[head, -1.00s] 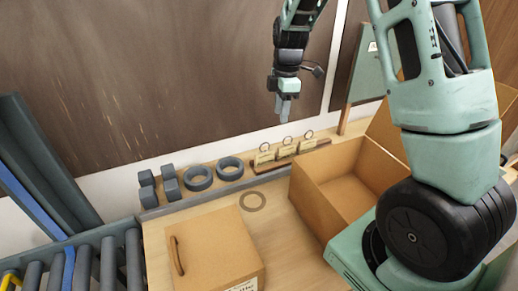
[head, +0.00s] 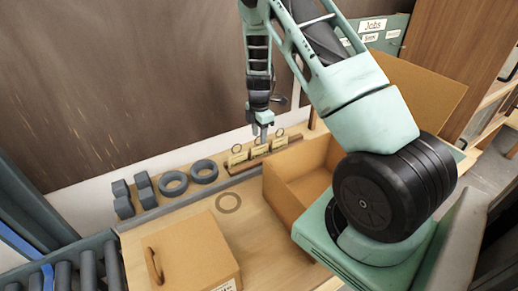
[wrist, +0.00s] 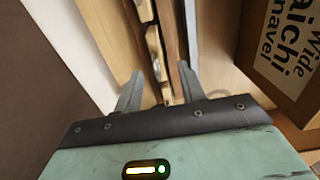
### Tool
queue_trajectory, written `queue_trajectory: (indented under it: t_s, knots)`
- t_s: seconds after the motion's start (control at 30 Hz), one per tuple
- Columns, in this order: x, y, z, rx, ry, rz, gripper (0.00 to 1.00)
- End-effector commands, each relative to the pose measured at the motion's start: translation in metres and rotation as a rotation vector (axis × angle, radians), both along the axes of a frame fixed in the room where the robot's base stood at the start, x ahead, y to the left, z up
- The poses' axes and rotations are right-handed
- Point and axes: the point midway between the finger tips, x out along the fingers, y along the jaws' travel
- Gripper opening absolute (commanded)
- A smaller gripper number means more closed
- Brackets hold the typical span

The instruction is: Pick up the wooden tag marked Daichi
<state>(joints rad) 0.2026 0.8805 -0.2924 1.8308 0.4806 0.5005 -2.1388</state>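Three pale wooden tags with ring tops stand in a row on a dark wooden holder (head: 238,169): a left tag (head: 237,158), a middle tag (head: 259,151) and a right tag (head: 279,143). Their writing is too small to read, so I cannot tell which is marked Daichi. My gripper (head: 263,139) points down just above the middle of the row. In the wrist view its two fingers (wrist: 160,92) are apart, with wooden pieces seen beyond and between them. I see nothing held.
An open cardboard box (head: 290,194) stands just right of the tags; a box label (wrist: 285,45) in the wrist view partly reads "aichi". A wall stands behind.

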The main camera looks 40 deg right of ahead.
Motion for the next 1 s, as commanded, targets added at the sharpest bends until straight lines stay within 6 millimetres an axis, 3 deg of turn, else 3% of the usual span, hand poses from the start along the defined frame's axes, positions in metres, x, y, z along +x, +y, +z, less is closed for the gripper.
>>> queue_trajectory:
  t_s: [0.27,0.6,0.9,0.93,1.0]
  knots:
    - [0.000,-0.001,-0.014,0.001,0.003,0.000,0.40]
    - [0.003,-0.003,-0.051,0.001,0.002,-0.001,0.40]
    - [0.004,-0.003,-0.057,0.000,0.000,0.000,0.40]
    - [0.004,-0.003,-0.057,0.000,0.000,-0.001,0.37]
    - [0.003,-0.003,-0.057,0.000,0.000,-0.001,0.18]
